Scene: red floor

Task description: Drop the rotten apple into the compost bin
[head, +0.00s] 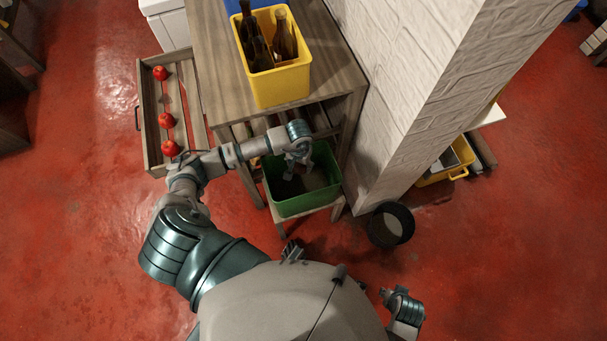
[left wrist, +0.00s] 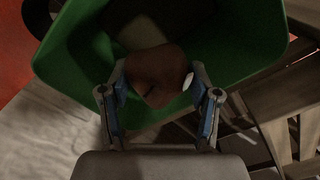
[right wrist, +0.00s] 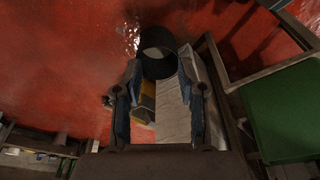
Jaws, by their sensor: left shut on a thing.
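The rotten apple (left wrist: 157,72), brown with a pale spot, is held between the fingers of my left gripper (left wrist: 158,90) in the left wrist view. The green compost bin (left wrist: 75,62) opens beneath it, and the apple appears over the opening. In the head view, my left gripper (head: 299,163) hangs over the green bin (head: 306,206), and the apple is hard to make out there. My right gripper (right wrist: 157,78) is open and empty in the right wrist view. The green bin (right wrist: 285,115) also shows at the right of that view.
A wooden table (head: 222,72) carries a yellow crate (head: 283,88) with bottles. An open drawer (head: 152,128) at left holds three red apples (head: 167,120). A black bucket (head: 391,225) stands right of the bin beside a white brick pillar (head: 410,110). Red floor is clear at left.

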